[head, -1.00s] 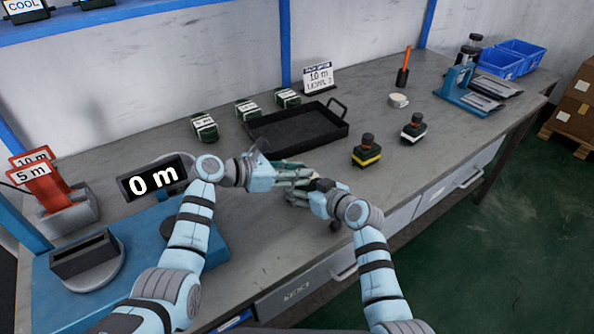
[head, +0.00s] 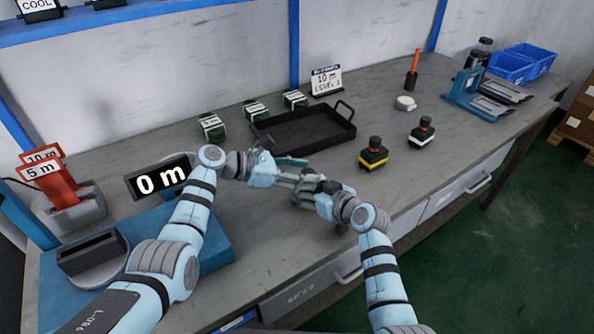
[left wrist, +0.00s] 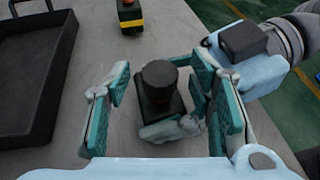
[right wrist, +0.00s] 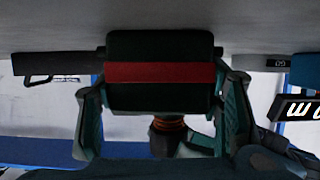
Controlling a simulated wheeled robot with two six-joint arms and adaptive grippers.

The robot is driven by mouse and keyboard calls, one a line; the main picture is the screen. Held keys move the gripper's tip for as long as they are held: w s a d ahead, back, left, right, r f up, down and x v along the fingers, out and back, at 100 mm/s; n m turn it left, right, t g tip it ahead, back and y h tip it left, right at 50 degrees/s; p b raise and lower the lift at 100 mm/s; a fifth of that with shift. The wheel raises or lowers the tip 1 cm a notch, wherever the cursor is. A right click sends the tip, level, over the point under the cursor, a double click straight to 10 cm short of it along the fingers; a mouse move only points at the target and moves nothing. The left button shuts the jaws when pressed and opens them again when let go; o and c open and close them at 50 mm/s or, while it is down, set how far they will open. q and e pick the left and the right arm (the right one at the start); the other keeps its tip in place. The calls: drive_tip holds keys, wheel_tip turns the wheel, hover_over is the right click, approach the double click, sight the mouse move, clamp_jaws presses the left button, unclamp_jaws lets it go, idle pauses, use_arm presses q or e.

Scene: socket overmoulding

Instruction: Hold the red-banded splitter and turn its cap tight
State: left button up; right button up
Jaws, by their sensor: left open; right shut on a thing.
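The red-banded splitter (right wrist: 160,73) is a dark block with a red stripe, held between the fingers of my right gripper (right wrist: 162,110) in the right wrist view. In the left wrist view its black cap (left wrist: 159,78) stands on top of the dark body (left wrist: 160,112). My left gripper (left wrist: 158,100) is open, with its teal-padded fingers on either side of the cap and a gap to it. In the head view both grippers meet over the front of the bench and mostly hide the splitter.
A black tray (head: 262,142) lies behind my grippers. A yellow-banded splitter (head: 373,160) and a white-banded splitter (head: 421,137) stand to the right. Several green-black blocks (head: 211,127) line the back. A "0 m" display (head: 160,178) stands at left.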

use_arm(q)
drive_tip(key=v, duration=1.1)
drive_tip(key=shift+a+r, duration=0.15)
drive_tip(key=shift+a, duration=0.2)
drive_tip(key=shift+s, duration=0.1)
